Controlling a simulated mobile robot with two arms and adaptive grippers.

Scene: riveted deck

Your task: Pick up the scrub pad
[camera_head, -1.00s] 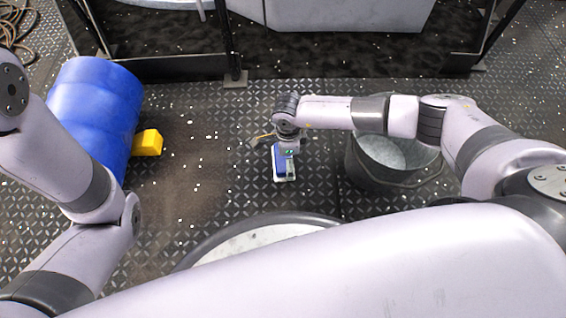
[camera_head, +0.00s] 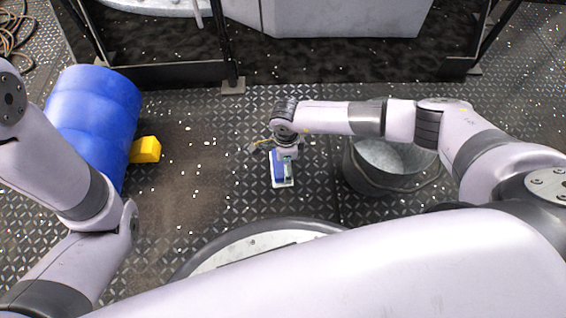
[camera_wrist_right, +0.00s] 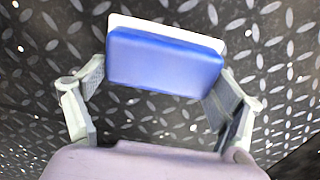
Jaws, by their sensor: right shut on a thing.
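The scrub pad (camera_head: 281,181), blue with a white layer, is at the middle of the head view, over the dark riveted floor. In the right wrist view the pad (camera_wrist_right: 165,62) lies between the two grey fingers. My right gripper (camera_head: 285,153) reaches down from above and is shut on the pad; its fingers flank the pad in the wrist view (camera_wrist_right: 160,88). Whether the pad touches the floor or hangs just above it I cannot tell. My left arm shows at the left, but its gripper is out of view.
A grey metal bucket (camera_head: 385,185) stands right of the pad, under my right arm. A blue drum (camera_head: 100,115) lies at the left with a yellow block (camera_head: 146,150) beside it. A dark metal frame (camera_head: 170,68) crosses the back.

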